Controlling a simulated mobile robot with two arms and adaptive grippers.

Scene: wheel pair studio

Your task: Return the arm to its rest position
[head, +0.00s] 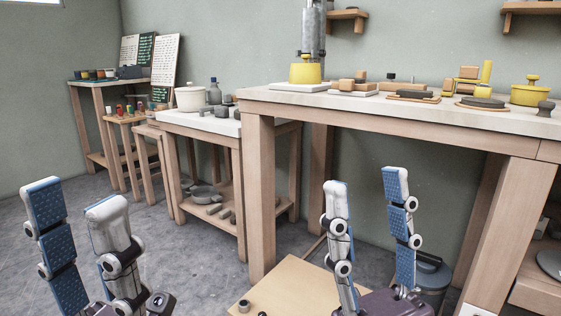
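My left gripper (73,196) is in the lower left of the head view, with its two fingers pointing up. The blue padded finger faces show on both grippers. Most of both arms is outside the view.
Yellow pots (305,70), wooden blocks and dark discs stand on the long table. A low wooden board (292,290) is left of my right gripper; a bucket (430,275) is behind it. Smaller tables (205,125) stand further back. Grey floor (185,245) between my grippers is clear.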

